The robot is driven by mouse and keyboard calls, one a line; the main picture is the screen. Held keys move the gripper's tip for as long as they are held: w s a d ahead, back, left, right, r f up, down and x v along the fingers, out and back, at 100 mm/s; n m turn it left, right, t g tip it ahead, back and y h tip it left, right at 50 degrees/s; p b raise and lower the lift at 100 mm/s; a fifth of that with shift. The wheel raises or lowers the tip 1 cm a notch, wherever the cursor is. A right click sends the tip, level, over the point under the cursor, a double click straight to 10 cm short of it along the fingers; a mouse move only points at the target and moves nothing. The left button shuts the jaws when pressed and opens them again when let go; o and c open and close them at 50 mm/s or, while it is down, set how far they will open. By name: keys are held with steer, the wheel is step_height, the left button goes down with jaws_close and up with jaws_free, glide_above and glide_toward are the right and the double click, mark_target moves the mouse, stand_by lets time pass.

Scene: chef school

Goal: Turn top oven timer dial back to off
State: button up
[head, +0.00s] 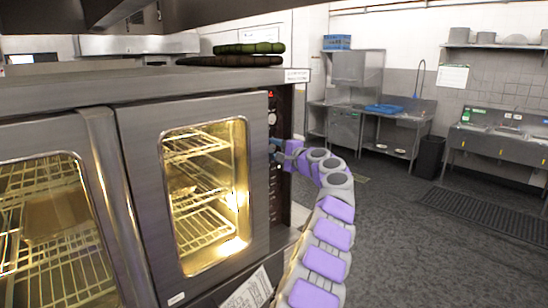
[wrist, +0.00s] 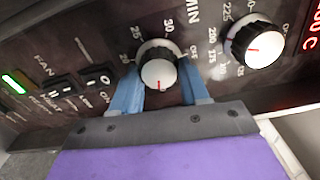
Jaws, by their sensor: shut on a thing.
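The timer dial (wrist: 158,72), black with a white face and a red pointer mark, sits on the dark control panel in the wrist view, with "MIN", numbers and "OFF" printed around it. The red mark points down in the picture, towards my gripper's palm, and "OFF" is at the dial's upper right. My gripper (wrist: 160,76) has one blue finger on each side of the dial and is shut on it. In the head view my gripper (head: 279,150) reaches the narrow panel at the oven's right edge, and the dial cannot be made out there.
A second dial (wrist: 251,44) with temperature numbers is close right of the fingers, by a red display (wrist: 311,30). Rocker switches (wrist: 75,88) and a green light (wrist: 14,84) are left. The lit oven door (head: 205,190) is shut. Grey floor (head: 400,220) is open to the right.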

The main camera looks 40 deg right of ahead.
steer(key=n+b, duration=0.1)
steer(key=n, duration=0.1)
steer(key=n+b, duration=0.1)
steer(key=n, duration=0.1)
steer(key=n+b, duration=0.1)
steer(key=n, duration=0.1)
steer(key=shift+d+f, duration=0.1)
steer(key=shift+f, duration=0.3)
steer(key=n+b, duration=0.1)
steer(key=n, duration=0.5)
steer(key=shift+r+n+b, duration=0.1)
steer(key=shift+n+b, duration=0.25)
steer(key=shift+n, duration=0.05)
steer(key=n, duration=0.4)
steer(key=shift+s+r+p, duration=0.1)
steer(key=shift+r+p, duration=0.1)
steer(key=shift+p, duration=0.2)
steer(key=shift+a+r+n+p, duration=0.15)
steer(key=shift+n+p, duration=0.3)
steer(key=shift+n, duration=0.65)
steer(key=shift+a+f+n+p, duration=0.1)
steer(key=shift+n+p, duration=0.35)
steer(key=shift+n, duration=0.65)
steer(key=shift+r, duration=0.1)
steer(key=o, duration=0.9)
steer(key=shift+w, duration=0.2)
steer(key=shift+c, duration=0.2)
steer(key=shift+o, duration=1)
steer(key=shift+s+d, duration=0.1)
steer(key=shift+d, duration=0.05)
